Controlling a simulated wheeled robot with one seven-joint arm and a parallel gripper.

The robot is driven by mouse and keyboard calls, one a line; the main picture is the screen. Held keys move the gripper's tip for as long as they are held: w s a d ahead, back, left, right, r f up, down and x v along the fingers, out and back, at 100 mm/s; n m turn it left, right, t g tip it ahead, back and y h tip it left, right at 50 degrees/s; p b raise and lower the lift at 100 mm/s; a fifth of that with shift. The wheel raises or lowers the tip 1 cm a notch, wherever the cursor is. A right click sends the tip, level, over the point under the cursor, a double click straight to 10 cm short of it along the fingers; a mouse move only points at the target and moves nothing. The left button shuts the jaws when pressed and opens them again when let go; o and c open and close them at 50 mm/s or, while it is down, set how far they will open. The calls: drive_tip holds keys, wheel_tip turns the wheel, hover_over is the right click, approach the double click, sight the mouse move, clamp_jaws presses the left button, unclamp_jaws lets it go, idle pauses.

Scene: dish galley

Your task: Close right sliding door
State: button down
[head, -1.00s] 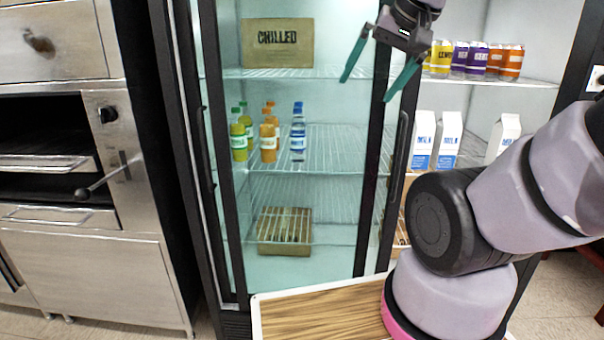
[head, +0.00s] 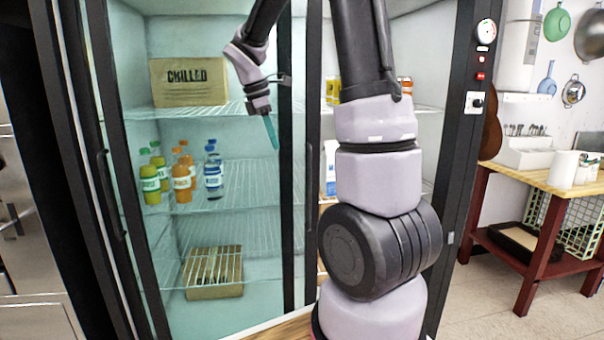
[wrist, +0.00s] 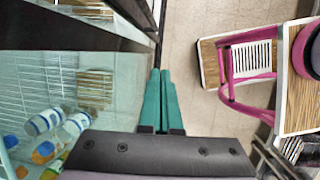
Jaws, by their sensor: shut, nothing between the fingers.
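The fridge has two glass sliding doors in dark frames. The right sliding door (head: 313,190) appears slid left over the left one, with its dark upright near the middle of the fridge; the right half looks open. My gripper (head: 271,132) is at shelf height just left of the middle uprights, in front of the tinted glass. Its green fingers are together and empty in the wrist view (wrist: 160,100), pointing along a dark frame edge (wrist: 130,15). I cannot tell whether they touch it.
A cardboard box marked CHILLED (head: 188,82), bottles (head: 182,175) and a crate (head: 214,272) stand inside at left. A wooden table (head: 555,178) with red legs is at right. A pink-framed piece (wrist: 250,60) shows in the wrist view.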

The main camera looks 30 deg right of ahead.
sight(300, 172)
drive_tip(key=d+f, duration=0.3)
drive_tip(key=w+d+f+n, duration=0.1)
drive_tip(key=d+f, duration=0.1)
drive_tip(key=f, duration=0.2)
drive_tip(key=d+f+n, duration=0.1)
drive_tip(key=d+f, duration=0.2)
drive_tip(key=f, duration=0.1)
drive_tip(key=shift+w+d+f+h, duration=0.2)
drive_tip(key=shift+d+h, duration=0.15)
drive_tip(key=shift+h, duration=0.05)
drive_tip(key=s+d, duration=0.5)
drive_tip(key=d, duration=1)
drive_tip(key=s+d, duration=0.5)
drive_tip(key=d, duration=1.1)
drive_tip(key=s+d, duration=0.5)
drive_tip(key=d, duration=1.1)
drive_tip(key=shift+d, duration=0.2)
drive_tip(key=shift+s+r, duration=0.1)
drive_tip(key=shift+s, duration=0.05)
